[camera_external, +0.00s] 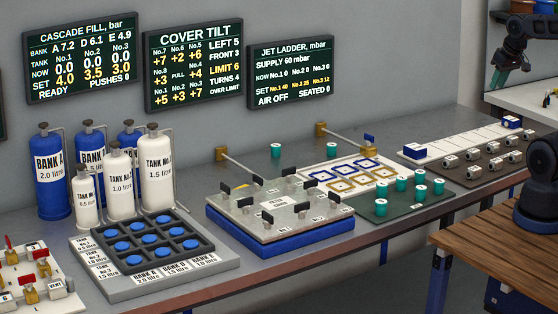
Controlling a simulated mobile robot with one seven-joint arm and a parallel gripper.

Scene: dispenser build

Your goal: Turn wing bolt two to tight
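A grey metal cover plate (240,221) lies on a blue base (262,245) in the middle of the bench. Several black-winged bolts stand around the plate; one shows at its left corner (226,188), one at its back (289,170) and one at its right (334,197). The small number labels are too blurred for me to tell which is wing bolt two.
A tray of blue discs (232,263) and several tanks (157,170) stand left of the plate. A framed tray (378,164), green-mat cylinders (437,187) and grey fittings (473,155) are to its right. A brass-ended rod (240,168) reaches behind it. A wooden table (480,245) stands front right.

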